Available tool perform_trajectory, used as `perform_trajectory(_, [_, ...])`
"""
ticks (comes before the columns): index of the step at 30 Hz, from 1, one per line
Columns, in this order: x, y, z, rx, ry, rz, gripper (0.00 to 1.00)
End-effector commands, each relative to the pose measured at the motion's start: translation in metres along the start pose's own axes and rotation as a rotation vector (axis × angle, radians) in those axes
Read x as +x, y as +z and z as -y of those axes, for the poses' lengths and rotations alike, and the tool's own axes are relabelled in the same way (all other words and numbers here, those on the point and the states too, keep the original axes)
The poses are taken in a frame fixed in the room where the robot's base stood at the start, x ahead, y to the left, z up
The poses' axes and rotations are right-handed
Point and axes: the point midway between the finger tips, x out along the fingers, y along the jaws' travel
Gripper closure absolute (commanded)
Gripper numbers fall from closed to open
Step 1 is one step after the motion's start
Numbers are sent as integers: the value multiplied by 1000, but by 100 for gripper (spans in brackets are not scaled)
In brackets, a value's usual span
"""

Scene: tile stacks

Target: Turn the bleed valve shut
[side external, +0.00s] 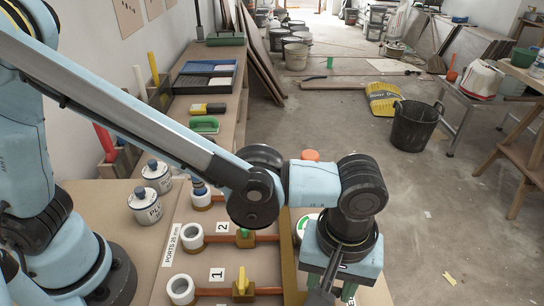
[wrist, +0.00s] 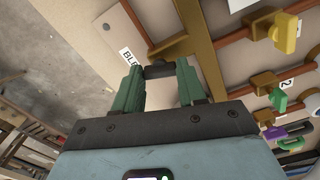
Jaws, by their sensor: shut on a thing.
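The bleed valve shows in the wrist view as a black handle (wrist: 160,71) between my green fingers, beside a white label (wrist: 128,58) that starts with "BL". My gripper (wrist: 158,66) is shut on this handle, one finger at each end of it. In the side external view my gripper (side external: 330,288) points down at the bottom edge, over the right part of the pipe board. There my wrist and fingers hide the bleed valve. The valve's body is mostly covered, and I cannot tell how far the handle is turned.
Valve 1 with a yellow handle (side external: 241,283) and valve 2 with a green handle (side external: 243,236) sit on copper pipes left of my gripper. A purple handle (wrist: 275,132) shows in the wrist view. Paint cans (side external: 146,205) stand on the left. Open floor lies to the right.

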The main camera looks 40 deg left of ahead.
Motion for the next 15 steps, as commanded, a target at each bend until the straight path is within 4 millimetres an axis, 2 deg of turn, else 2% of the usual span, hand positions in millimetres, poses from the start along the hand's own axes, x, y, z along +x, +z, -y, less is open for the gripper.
perform_trajectory(15, [-1,1,0,493,-1,1,90])
